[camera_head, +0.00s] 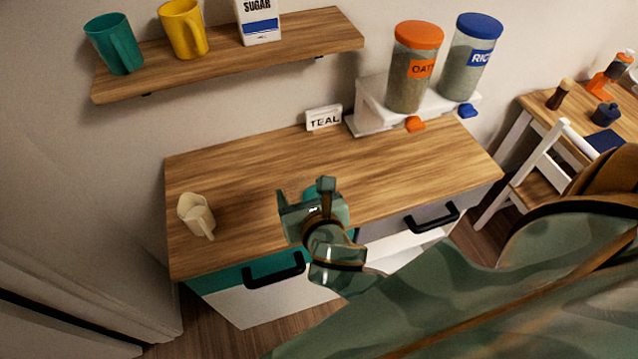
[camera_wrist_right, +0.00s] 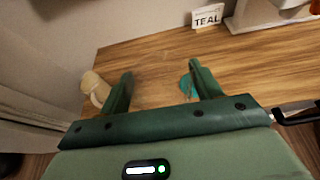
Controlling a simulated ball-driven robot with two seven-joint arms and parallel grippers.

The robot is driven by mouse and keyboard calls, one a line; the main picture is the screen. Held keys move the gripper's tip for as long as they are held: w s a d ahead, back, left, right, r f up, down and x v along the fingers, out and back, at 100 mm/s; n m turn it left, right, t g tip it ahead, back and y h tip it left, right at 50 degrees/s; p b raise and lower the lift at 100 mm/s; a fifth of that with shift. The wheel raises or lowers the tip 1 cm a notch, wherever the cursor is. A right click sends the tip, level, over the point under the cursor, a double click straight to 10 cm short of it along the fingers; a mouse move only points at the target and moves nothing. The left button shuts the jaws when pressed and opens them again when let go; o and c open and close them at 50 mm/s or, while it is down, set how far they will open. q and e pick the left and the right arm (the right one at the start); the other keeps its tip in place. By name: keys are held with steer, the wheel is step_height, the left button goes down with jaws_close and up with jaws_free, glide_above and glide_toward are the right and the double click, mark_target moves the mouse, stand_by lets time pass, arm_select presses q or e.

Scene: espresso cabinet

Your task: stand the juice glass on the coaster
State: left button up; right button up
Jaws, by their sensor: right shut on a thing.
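My right gripper (camera_head: 304,194) is over the front middle of the wooden counter. Its two fingers stand apart, shut on a clear thing that hardly shows, which I take to be the juice glass (camera_wrist_right: 157,92). I cannot make out its rim or base, nor how far it is above the counter. A teal patch, seemingly the coaster (camera_wrist_right: 185,85), lies on the counter by the right-hand finger in the wrist view, partly hidden by it. In the head view the gripper covers most of it. My left gripper is out of view.
A TEAL sign (camera_head: 323,117) stands at the back, beside a white stand (camera_head: 372,112) with two jars. A shelf (camera_head: 230,62) holds two mugs and a sugar box. The counter's middle is clear.

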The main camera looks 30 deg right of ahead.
steer(key=w+d+f+b, duration=0.1)
steer(key=w+d+f, duration=0.2)
steer(key=f, duration=0.1)
steer(key=w+d+f+b, duration=0.2)
steer(key=w+d+f, duration=0.1)
steer(key=f, duration=0.1)
steer(key=w+d+f+b, duration=0.1)
steer(key=w+d+f, duration=0.2)
steer(key=w+f, duration=0.1)
steer(key=shift+d+f+b, duration=0.3)
steer(key=shift+f+b, duration=0.05)
steer(key=shift+f, duration=0.15)
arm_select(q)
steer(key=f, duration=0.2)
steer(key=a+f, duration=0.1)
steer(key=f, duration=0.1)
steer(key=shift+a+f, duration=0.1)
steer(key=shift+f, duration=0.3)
arm_select(e)
steer(key=shift+r, duration=0.1)
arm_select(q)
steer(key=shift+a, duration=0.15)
arm_select(e)
steer(key=o, duration=1.1)
steer(key=shift+o, duration=0.2)
